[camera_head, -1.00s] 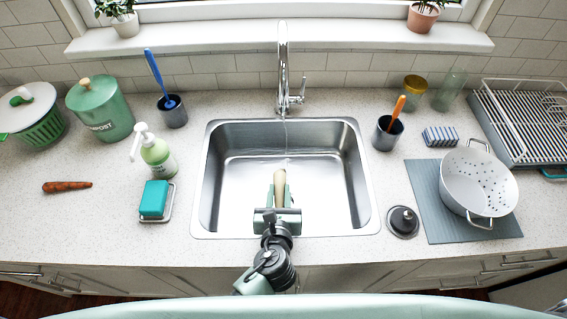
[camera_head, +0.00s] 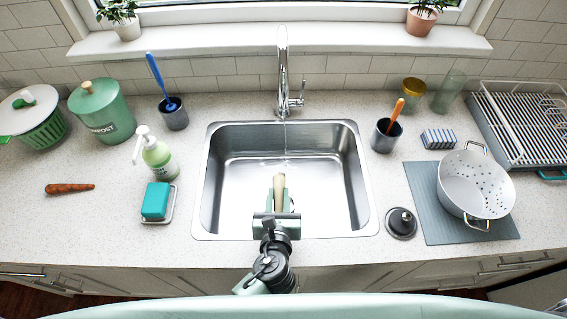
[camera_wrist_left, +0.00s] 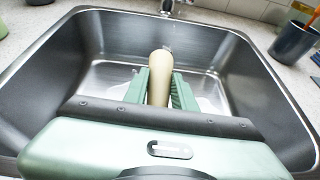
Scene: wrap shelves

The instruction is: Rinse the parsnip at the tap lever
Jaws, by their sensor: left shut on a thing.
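The parsnip (camera_head: 279,181) is pale cream and points away from me over the sink basin. My left gripper (camera_head: 279,194) is shut on it, with a green finger on each side. In the left wrist view the parsnip (camera_wrist_left: 158,72) sticks out past the fingers. The chrome tap (camera_head: 283,65) stands behind the sink, with the tap lever (camera_head: 299,101) on its right side. A thin stream of water (camera_head: 286,142) falls from the spout, beyond the parsnip's tip. They look apart. My right gripper is not in view.
The steel sink (camera_head: 212,190) has raised rims around the gripper.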

